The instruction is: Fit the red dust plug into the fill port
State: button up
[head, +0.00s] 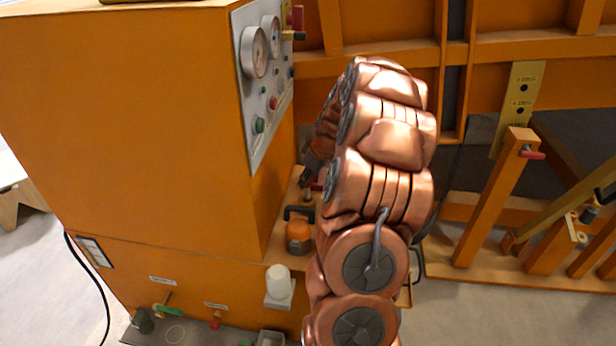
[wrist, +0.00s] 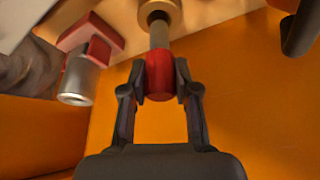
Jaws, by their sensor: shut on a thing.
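In the wrist view the red dust plug (wrist: 160,68) sits between the two fingers of my gripper (wrist: 161,82), which is shut on it. A grey stem (wrist: 158,33) runs from the plug up to a brass ring (wrist: 160,10) at the top edge, which looks like the fill port. The stem lines up with the ring and appears to meet it. I cannot tell whether its end is inside. In the head view my copper-coloured arm stands in front of this spot, and I cannot make out the plug or the port there.
A red block (wrist: 88,35) with a silver cylinder (wrist: 78,82) is left of the plug in the wrist view. In the head view, an orange cabinet (head: 125,130) with a gauge panel (head: 262,120) stands left of my arm.

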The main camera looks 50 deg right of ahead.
aim_at(309, 187)
jog(key=shift+f+b, duration=1.2)
jog(key=shift+f, duration=1.15)
jog(key=o, duration=1)
jog(key=v, duration=1.2)
jog(key=shift+w, duration=0.1)
jog(key=shift+r, duration=0.1)
